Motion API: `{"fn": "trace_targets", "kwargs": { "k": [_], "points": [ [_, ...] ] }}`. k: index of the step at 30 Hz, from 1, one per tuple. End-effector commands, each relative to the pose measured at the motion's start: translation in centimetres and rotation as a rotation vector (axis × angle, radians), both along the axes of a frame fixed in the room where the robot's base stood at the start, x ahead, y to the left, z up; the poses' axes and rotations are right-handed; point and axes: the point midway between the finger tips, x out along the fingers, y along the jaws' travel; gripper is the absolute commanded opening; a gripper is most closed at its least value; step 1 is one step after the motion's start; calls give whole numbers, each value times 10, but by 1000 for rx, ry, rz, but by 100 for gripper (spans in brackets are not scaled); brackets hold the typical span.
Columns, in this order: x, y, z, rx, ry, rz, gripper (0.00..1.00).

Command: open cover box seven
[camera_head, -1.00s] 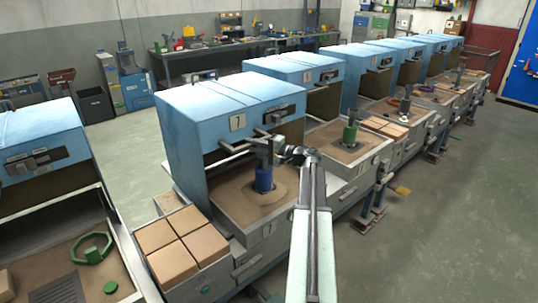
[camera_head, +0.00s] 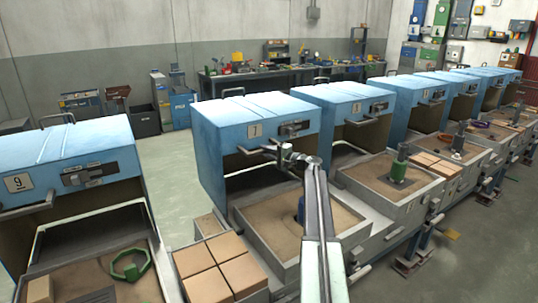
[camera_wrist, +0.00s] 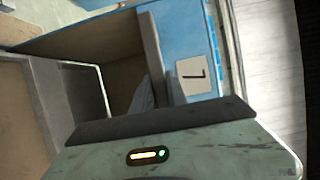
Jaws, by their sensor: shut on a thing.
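Cover box seven (camera_head: 240,134) is the blue box with the 7 label, left of centre in the head view. Its front is open below the blue cover, over a sand bed (camera_head: 262,222). A bar handle (camera_head: 248,151) sticks out from its front. My gripper (camera_head: 276,149) is at this handle and shut on it; the fingertips are small and partly hidden. In the wrist view, the 7 label (camera_wrist: 194,75) and the blue cover front show close up, beside the dark opening.
Another blue box labelled 9 (camera_head: 80,160) stands at the left, with a green ring (camera_head: 131,263) in its tray. Tan blocks (camera_head: 212,264) sit between them. A blue cylinder (camera_head: 301,207) stands in the sand, partly behind my arm. More blue boxes line up to the right.

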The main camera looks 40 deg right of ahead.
Motion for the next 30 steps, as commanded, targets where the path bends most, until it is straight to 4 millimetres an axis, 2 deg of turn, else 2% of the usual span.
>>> {"fn": "trace_targets", "kwargs": {
  "k": [13,14,15,16,25,30],
  "points": [
    [3,1,0,0,1,2,0],
    [3,1,0,0,1,2,26],
    [3,1,0,0,1,2,38],
    [3,1,0,0,1,2,40],
    [2,1,0,0,1,2,40],
    [-11,-3,0,0,1,1,40]
  ]
}}
